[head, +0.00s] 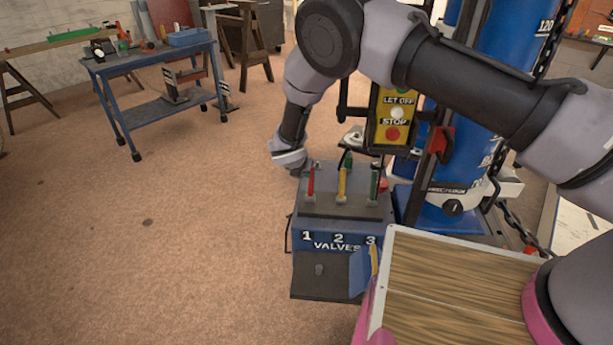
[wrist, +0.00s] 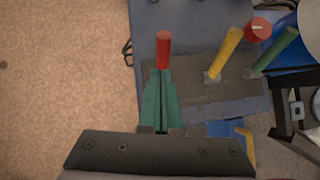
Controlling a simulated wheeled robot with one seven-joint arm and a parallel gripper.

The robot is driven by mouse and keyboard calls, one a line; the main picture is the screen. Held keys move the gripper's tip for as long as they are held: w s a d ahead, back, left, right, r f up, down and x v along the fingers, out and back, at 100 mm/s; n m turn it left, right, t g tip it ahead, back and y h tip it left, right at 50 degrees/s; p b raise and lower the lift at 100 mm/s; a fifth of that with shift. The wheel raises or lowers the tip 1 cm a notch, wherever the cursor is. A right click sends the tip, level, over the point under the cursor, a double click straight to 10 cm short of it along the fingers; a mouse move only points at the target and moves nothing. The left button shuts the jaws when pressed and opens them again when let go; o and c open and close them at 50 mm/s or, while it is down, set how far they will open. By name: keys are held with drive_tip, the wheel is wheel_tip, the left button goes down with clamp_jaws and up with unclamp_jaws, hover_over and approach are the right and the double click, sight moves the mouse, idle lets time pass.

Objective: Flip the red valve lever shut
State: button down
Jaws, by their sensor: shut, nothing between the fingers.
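The red valve lever (head: 311,182) stands nearly upright at the left of the three levers on the valve box (head: 311,240), above the number 1. In the wrist view the red lever (wrist: 163,50) shows just beyond the tips of my gripper (wrist: 161,74). Its lower part is hidden behind the fingers. The green fingers are together and hold nothing. I cannot tell whether the tips touch the lever. In the head view my wrist is behind and left of the box, and the fingers cannot be clearly made out.
The yellow lever (head: 342,184) and green lever (head: 374,187) stand to the right of the red one. A control panel (head: 392,115) and blue cylinder (head: 512,50) rise behind. A wooden-topped surface (head: 455,290) is at front right. Floor left of the box is clear.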

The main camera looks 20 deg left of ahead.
drive_tip(key=s+r, duration=0.3)
drive_tip(key=r, duration=0.6)
drive_tip(key=shift+a+r, duration=0.3)
drive_tip(key=shift+a, duration=0.1)
drive_tip(key=shift+s, duration=0.2)
